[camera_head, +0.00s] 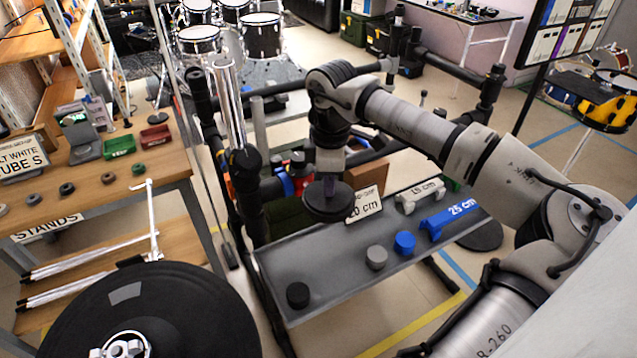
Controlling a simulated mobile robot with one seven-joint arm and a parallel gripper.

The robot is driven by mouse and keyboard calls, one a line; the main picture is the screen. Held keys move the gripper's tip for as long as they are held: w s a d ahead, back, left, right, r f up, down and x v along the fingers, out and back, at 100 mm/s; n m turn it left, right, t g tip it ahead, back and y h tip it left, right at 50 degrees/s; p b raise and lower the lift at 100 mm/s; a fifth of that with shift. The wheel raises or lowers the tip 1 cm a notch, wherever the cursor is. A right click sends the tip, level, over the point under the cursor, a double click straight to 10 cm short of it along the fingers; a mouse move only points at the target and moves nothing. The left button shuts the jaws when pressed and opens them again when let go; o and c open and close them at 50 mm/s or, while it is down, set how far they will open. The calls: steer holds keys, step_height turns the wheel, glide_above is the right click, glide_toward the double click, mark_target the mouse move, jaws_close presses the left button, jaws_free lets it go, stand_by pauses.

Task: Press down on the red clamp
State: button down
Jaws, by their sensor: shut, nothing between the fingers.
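Small red parts (286,184), which look like a clamp, sit on the black frame left of my gripper, beside blue parts. My gripper (328,187) points down, with its fingers shut and empty. Its tips are in front of or over a round black pad (328,207); I cannot tell whether they touch it. The red parts are small and partly hidden by the frame, so their exact shape is unclear.
A grey tray (335,285) holds black, grey and blue round pieces and a blue "25 cm" block (455,213). Black frame posts (245,190) stand left of my gripper. A large round black pad (180,310) fills the lower left. A drum set stands behind.

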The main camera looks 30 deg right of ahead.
stand_by(0.3)
steer(key=shift+r+p, duration=1.4)
steer(key=shift+r, duration=2.05)
